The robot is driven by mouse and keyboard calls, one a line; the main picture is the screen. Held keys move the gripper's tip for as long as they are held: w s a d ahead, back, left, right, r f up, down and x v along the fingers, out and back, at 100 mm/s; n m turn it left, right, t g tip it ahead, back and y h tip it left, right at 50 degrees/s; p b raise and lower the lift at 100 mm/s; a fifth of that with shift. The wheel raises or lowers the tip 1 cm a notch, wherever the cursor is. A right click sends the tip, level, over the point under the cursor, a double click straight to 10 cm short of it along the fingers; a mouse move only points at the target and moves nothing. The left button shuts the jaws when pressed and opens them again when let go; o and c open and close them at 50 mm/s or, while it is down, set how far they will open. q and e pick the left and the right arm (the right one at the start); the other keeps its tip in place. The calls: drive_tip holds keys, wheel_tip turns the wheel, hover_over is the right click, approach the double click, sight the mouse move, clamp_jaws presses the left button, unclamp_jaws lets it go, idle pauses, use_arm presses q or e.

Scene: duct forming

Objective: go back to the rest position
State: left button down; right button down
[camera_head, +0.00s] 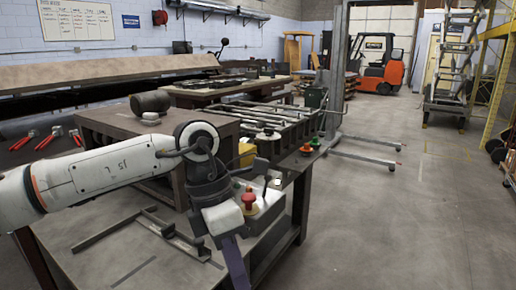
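My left arm comes in from the left over the near workbench (110,235) and bends downward at its wrist. My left gripper (236,262) points down by the bench's right front edge. Only a dark bluish finger-like part of it shows clearly, and its lower end is near the bottom of the picture. I cannot tell whether it is open or shut, and I see nothing held in it. My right arm and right gripper are not in view.
A red mushroom button (249,201) sits close beside my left wrist. A brown metal box (130,125) stands on the bench behind the arm. Red-handled tools (48,138) lie at left. An orange forklift (385,70) stands far back. The floor at right (400,220) is clear.

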use_arm(q)
drive_tip(key=s+d+f+g+h, duration=0.2)
drive_tip(key=s+d+g+h, duration=0.15)
drive_tip(key=s+d, duration=0.45)
drive_tip(key=s+d+r+n+t+h, duration=0.1)
drive_tip(key=d+r+n+h, duration=0.75)
drive_tip(key=h, duration=0.55)
drive_tip(key=w+a+f+n+t, duration=0.2)
drive_tip(key=w+f+n+t, duration=0.15)
drive_tip(key=n+t, duration=0.4)
drive_tip(key=w+a+f+n+t, duration=0.25)
drive_tip(key=w+n+t, duration=0.25)
drive_tip(key=n+t, duration=0.3)
drive_tip(key=w+a+f+n+t+y, duration=0.2)
drive_tip(key=a+f+n+t+y, duration=0.3)
drive_tip(key=a+f+n+y, duration=0.75)
drive_tip(key=s+a+f+n+g+y, duration=0.2)
drive_tip(key=s+a+f+n, duration=0.3)
drive_tip(key=s+f, duration=0.5)
drive_tip(key=s+a+f+n+g+y, duration=0.3)
drive_tip(key=s+a+f+n+g, duration=0.2)
drive_tip(key=f, duration=1)
drive_tip(key=s+a, duration=0.3)
drive_tip(key=s, duration=0.2)
drive_tip(key=shift+f+n+g, duration=0.3)
drive_tip(key=shift+f+n, duration=0.05)
drive_tip(key=shift+a, duration=0.1)
